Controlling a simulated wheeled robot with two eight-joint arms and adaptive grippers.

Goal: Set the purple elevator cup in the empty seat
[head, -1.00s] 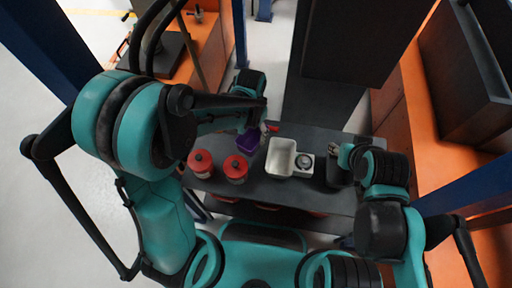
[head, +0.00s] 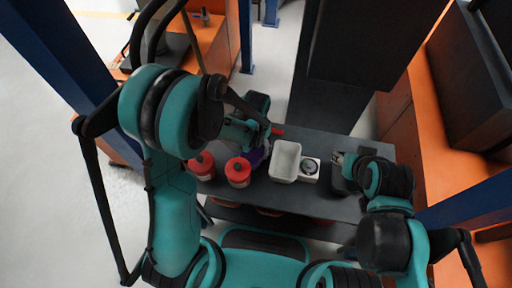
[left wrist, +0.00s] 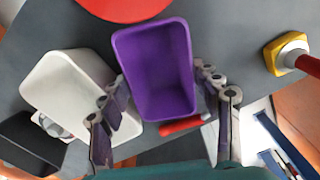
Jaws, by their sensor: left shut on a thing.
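The purple elevator cup (left wrist: 155,65) fills the middle of the left wrist view, its open mouth toward the camera. My left gripper (left wrist: 158,82) is shut on it, one finger at each side. In the head view the cup (head: 255,157) is mostly hidden by my left gripper (head: 262,142), over the table between a red-lidded jar and the white bin. My right gripper (head: 338,158) is over the table's right part, too small to tell its opening. I cannot make out the empty seat in either view.
A white bin (head: 285,160) and a small white device with a round dark top (head: 309,168) stand on the dark table (head: 330,206). Red-lidded jars (head: 238,171) stand left of them. A red handle (left wrist: 184,124) lies near the cup. A dark column (head: 325,110) rises behind the table.

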